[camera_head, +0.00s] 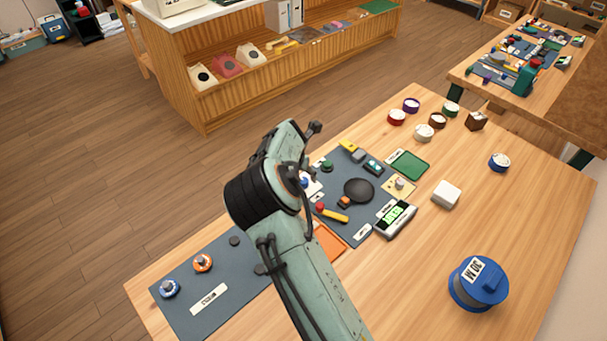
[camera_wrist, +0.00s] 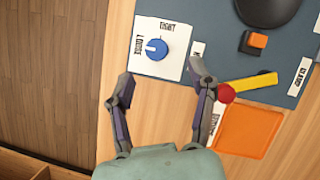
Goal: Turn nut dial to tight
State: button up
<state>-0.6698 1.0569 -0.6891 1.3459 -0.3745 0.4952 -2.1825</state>
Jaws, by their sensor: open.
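The nut dial is a blue round knob (camera_wrist: 157,48) on a white square plate (camera_wrist: 172,69) in the wrist view. The plate reads LOOSE at the left and TIGHT at the top. The knob's white mark points left, toward LOOSE. My gripper (camera_wrist: 162,69) is open and empty, its two fingers apart below the dial in the picture; neither visibly touches the knob. In the head view the dial (camera_head: 305,182) is partly hidden behind my arm, and the gripper's fingers are mostly hidden.
Close right of the dial lie a red-ended yellow handle (camera_wrist: 254,83), an orange tray (camera_wrist: 247,130) and a dark round pan (camera_wrist: 265,8). A digital display (camera_head: 395,218) and a blue spool (camera_head: 478,284) stand farther right on the table. The table edge is left of the dial.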

aim_at(303, 181)
jog(key=shift+w+a+f, duration=0.1)
jog(key=shift+a+f, duration=0.1)
jog(key=shift+f, duration=0.2)
jog(key=x, duration=0.5)
jog(key=shift+w+f, duration=0.15)
jog(key=shift+f, duration=0.15)
grip_shut()
